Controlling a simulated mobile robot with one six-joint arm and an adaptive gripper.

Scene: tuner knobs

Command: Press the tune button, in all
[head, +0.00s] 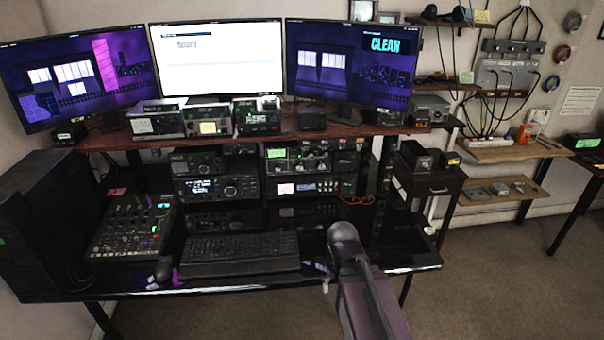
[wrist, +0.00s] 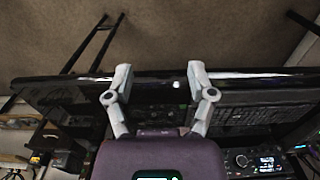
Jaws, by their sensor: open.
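The tune button is too small to pick out in either view. Radio units sit on the desk under the shelf in the head view: a transceiver with a lit display and large knob (head: 218,188), a knobbed unit (head: 297,160) to its right, and a lower unit with a bright panel (head: 302,188). In the wrist view, a lit radio (wrist: 262,162) shows at the lower right. My gripper (wrist: 158,84) is open and empty, its two fingers spread over the desk's front edge. In the head view my arm hides most of it, and it is apart from the radios.
A keyboard (head: 240,254), mouse (head: 163,270) and mixer (head: 131,228) lie on the black desk. Three monitors and several boxes stand on the red shelf (head: 120,139). A dark cabinet (head: 432,184) stands right of the desk. The carpet (head: 490,280) at right is clear.

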